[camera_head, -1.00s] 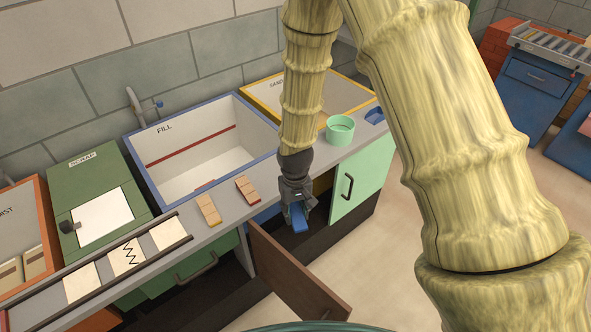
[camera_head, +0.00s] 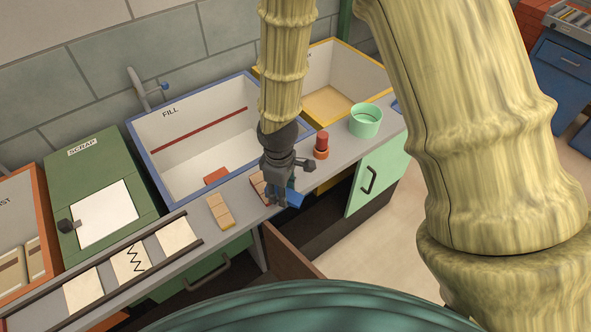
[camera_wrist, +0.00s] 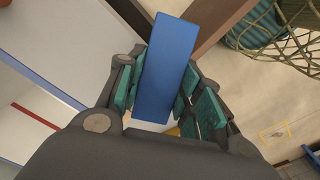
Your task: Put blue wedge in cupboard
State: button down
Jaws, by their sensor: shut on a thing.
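The blue wedge (camera_head: 294,199) is held between the fingers of my gripper (camera_head: 281,196), over the front edge of the counter. In the wrist view the wedge (camera_wrist: 168,70) sticks out lengthwise beyond the teal finger pads, which are closed on both its sides. Below the counter is an open, dark cupboard space (camera_head: 308,227). A brown door (camera_head: 287,256) stands swung out at its left, its lower part hidden by my body. A mint-green door (camera_head: 378,182) with a black handle is at its right. The cupboard's inside is mostly hidden.
The grey counter holds a tan block piece (camera_head: 219,211), a similar piece partly behind my gripper, a red-and-orange item (camera_head: 321,146) and a mint cup (camera_head: 365,120). The FILL basin (camera_head: 190,150) and yellow-rimmed bin (camera_head: 325,80) lie behind. Open floor is at right.

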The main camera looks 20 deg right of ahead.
jog(key=n, duration=0.1)
jog(key=s+a+n, duration=0.1)
jog(key=shift+a+r+n, duration=0.15)
jog(key=shift+r+n, duration=0.05)
jog(key=shift+n, duration=0.1)
jog(key=shift+w+r, duration=0.1)
jog(key=shift+w, duration=0.15)
jog(key=w+d+p, duration=0.1)
jog(key=w+d, duration=0.1)
jog(key=w, duration=0.2)
jog(key=w+d+f+p, duration=0.1)
jog(key=w+d+p, duration=0.1)
jog(key=w+d, duration=0.1)
jog(key=w+d+p, duration=0.2)
jog(key=w+d, duration=0.1)
jog(key=w, duration=0.3)
jog(key=shift+d+f, duration=0.1)
jog(key=shift+f, duration=0.25)
jog(key=shift+f+p, duration=0.95)
jog(key=shift+f, duration=0.85)
jog(key=shift+s+f+b, duration=0.2)
jog(key=shift+f+b, duration=0.1)
jog(key=shift+f, duration=0.05)
